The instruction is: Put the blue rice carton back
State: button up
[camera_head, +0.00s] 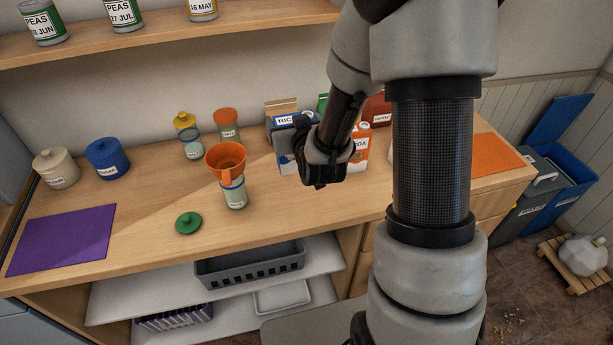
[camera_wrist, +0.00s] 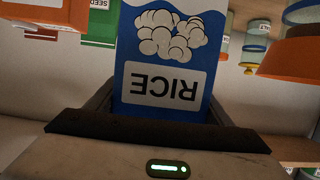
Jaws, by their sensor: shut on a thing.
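The blue rice carton (camera_head: 283,125) is at the back of the wooden counter, partly hidden by my gripper (camera_head: 320,165). In the wrist view, the blue carton (camera_wrist: 208,60) shows its RICE label and a white grain picture, upside down in the picture. It sits between my two fingers, and my gripper (camera_wrist: 160,112) is shut on it. In the head view the fingertips are mostly hidden. I cannot tell whether the carton's base touches the counter.
An orange and white carton (camera_head: 362,142) stands just right of my gripper, with a red container (camera_head: 377,108) behind. A jar with an orange funnel (camera_head: 227,158) stands left, near a green lid (camera_head: 188,223). A purple mat (camera_head: 62,240) lies at left; an orange mat (camera_head: 492,157) at right.

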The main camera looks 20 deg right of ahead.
jog(key=w+f+b, duration=0.4)
jog(key=f+b, duration=0.3)
jog(key=f, duration=0.1)
jog(key=shift+d+f, duration=0.3)
jog(key=shift+f, duration=0.15)
jog(key=shift+f, duration=0.15)
jog(key=o, duration=1.4)
